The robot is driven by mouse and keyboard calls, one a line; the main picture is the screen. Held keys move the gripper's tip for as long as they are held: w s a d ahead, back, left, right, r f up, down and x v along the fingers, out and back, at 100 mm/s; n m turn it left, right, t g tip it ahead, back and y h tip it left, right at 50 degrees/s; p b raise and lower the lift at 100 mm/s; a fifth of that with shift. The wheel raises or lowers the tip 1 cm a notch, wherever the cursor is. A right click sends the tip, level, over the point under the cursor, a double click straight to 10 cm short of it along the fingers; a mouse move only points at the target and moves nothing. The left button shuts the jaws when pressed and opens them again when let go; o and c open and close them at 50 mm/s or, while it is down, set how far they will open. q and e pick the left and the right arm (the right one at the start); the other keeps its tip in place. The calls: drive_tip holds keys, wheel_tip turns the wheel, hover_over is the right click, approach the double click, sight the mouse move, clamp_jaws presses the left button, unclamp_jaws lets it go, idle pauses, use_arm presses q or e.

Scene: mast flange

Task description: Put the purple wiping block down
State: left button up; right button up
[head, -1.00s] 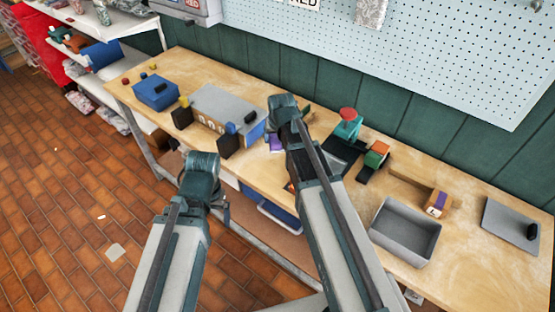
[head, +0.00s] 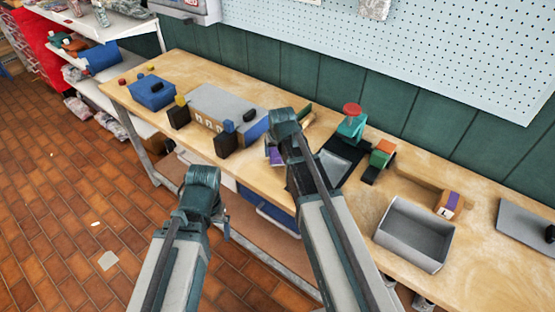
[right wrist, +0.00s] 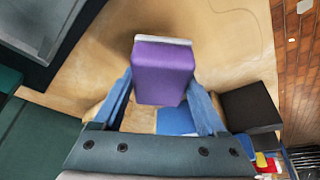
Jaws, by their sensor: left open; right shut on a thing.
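The purple wiping block (head: 275,157) shows partly in the head view beside my right gripper, whose arm covers some of it. In the right wrist view the block (right wrist: 163,70) is purple with a pale strip along its far edge. My right gripper (right wrist: 163,100) is shut on it, with a blue finger at each side. The wooden workbench (right wrist: 235,60) lies below the block; I cannot tell whether they touch. My left gripper (head: 205,195) is open and empty, in front of the bench's front edge, over the floor side.
A grey box with dark blocks (head: 225,108) stands left of my right gripper. A blue box (head: 152,92) is further left. A teal stamp-like thing with a red top (head: 352,122) and a dark tray lie to the right. A grey open bin (head: 415,233) stands near the front edge.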

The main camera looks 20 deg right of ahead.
use_arm(q)
drive_tip(key=shift+f+b, duration=0.85)
drive_tip(key=shift+f, duration=0.45)
use_arm(e)
drive_tip(key=shift+f, duration=1.35)
drive_tip(key=shift+f, duration=0.15)
drive_tip(key=o, duration=1.2)
use_arm(q)
drive_tip(key=shift+f, duration=0.15)
use_arm(e)
drive_tip(key=shift+o, duration=0.2)
drive_tip(key=shift+p+v, duration=0.75)
drive_tip(key=shift+v, duration=0.15)
use_arm(q)
wheel_tip(320, 180, up, 12)
drive_tip(key=p, duration=0.9)
drive_tip(key=shift+f+p, duration=0.25)
drive_tip(key=shift+p, duration=0.05)
use_arm(e)
drive_tip(key=v, duration=1)
drive_tip(key=shift+r, duration=0.35)
